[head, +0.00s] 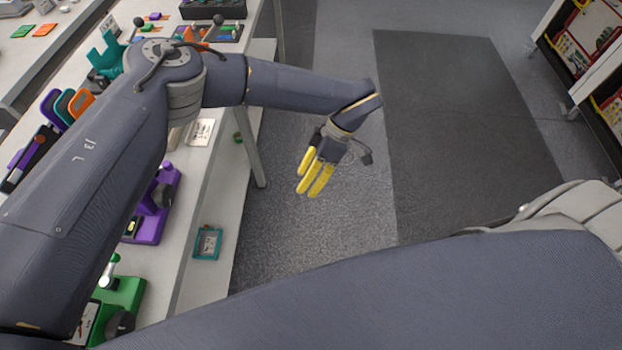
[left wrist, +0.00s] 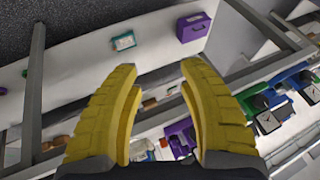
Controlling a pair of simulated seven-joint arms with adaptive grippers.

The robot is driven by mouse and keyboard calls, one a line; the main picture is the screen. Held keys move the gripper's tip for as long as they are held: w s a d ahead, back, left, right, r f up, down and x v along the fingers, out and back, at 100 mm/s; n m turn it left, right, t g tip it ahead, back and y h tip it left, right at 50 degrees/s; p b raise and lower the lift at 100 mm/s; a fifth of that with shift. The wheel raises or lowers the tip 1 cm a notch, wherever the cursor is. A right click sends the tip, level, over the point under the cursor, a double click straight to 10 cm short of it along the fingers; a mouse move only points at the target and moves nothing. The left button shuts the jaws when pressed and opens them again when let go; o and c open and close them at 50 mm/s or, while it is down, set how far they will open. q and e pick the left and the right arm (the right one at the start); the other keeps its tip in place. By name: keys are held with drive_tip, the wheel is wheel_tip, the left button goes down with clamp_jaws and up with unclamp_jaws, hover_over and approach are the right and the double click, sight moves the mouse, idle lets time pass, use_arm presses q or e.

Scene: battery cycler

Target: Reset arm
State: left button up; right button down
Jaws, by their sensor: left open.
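My left arm reaches in from the left in the head view, across the workbench. My left gripper (head: 316,175) has yellow fingers and hangs over the open floor to the right of the bench. In the left wrist view the two yellow fingers of the left gripper (left wrist: 160,80) stand apart with nothing between them. My right arm crosses the bottom of the head view, and its gripper is out of the frame.
The workbench (head: 190,240) holds a purple device (head: 153,215), a green device (head: 122,300) and colored holders. A teal-framed box (head: 207,243) sits on the lower shelf. A dark mat (head: 440,120) covers the floor, and shelving stands at the upper right. The floor around the gripper is clear.

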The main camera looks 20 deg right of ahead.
use_arm(q)
drive_tip(key=shift+s+d+f, duration=0.15)
drive_tip(key=shift+d, duration=0.1)
idle(0.4)
